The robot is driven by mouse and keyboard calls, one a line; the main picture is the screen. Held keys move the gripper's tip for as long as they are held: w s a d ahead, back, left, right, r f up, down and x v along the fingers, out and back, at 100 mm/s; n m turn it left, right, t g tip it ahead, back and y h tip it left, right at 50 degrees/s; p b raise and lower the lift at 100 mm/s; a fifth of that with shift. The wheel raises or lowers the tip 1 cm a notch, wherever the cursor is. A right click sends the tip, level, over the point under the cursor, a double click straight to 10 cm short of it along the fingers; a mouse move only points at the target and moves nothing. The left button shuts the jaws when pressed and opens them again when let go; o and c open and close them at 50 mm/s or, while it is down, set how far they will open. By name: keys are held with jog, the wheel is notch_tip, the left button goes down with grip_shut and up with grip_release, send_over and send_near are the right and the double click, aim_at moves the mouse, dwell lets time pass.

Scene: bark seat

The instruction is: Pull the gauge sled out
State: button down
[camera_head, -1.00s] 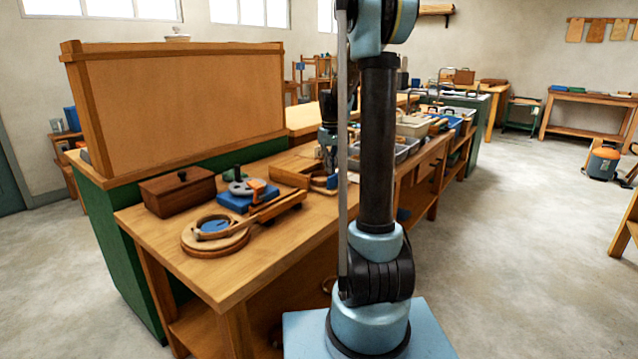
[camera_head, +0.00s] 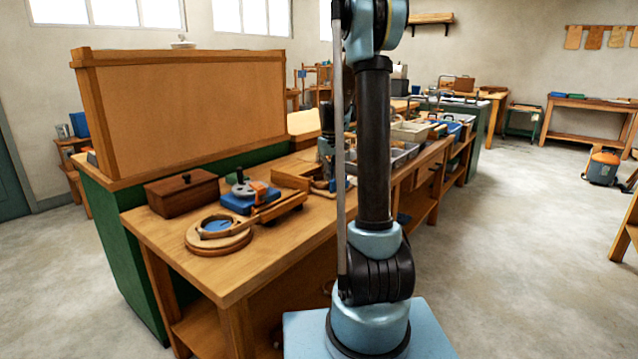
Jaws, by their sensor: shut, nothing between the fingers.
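I cannot tell for sure which piece is the gauge sled. A wooden U-shaped frame (camera_head: 291,178) lies on the bench with a small blue piece beside or in it, partly hidden by my arm. Left of it, a blue block (camera_head: 238,204) carries a grey disc with a knob and an orange piece, beside a long wooden bar (camera_head: 280,207). My gripper (camera_head: 326,170) is low at the right end of the U-shaped frame. It is shut and appears empty. My own upright arm hides part of it, and whether it touches anything cannot be seen.
The wooden bench (camera_head: 180,240) also bears a dark lidded box (camera_head: 183,195) and a round wooden ring piece (camera_head: 219,236). A tall panel (camera_head: 190,110) stands behind. Grey trays (camera_head: 405,152) sit on the bench beyond my arm.

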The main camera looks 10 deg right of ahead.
aim_at(339, 177)
jog(key=shift+s+d+f, duration=0.1)
jog(key=shift+s+d, duration=0.5)
jog(key=shift+d, duration=0.25)
jog(key=shift+s+d+f, duration=0.1)
jog(key=shift+s+d, duration=0.45)
jog(key=shift+d, duration=0.25)
jog(key=shift+w+r, duration=0.2)
jog(key=shift+w, duration=0.05)
jog(key=shift+w+a, duration=0.2)
jog(key=shift+w, duration=0.45)
jog(key=shift+r, duration=0.3)
jog(key=shift+s+a+r, duration=0.15)
jog(key=shift+s+r, duration=0.15)
jog(key=shift+r, duration=0.35)
jog(key=shift+s+a+r, duration=0.1)
jog(key=shift+r, duration=0.85)
jog(key=shift+a+r, duration=0.2)
jog(key=shift+r, duration=1.05)
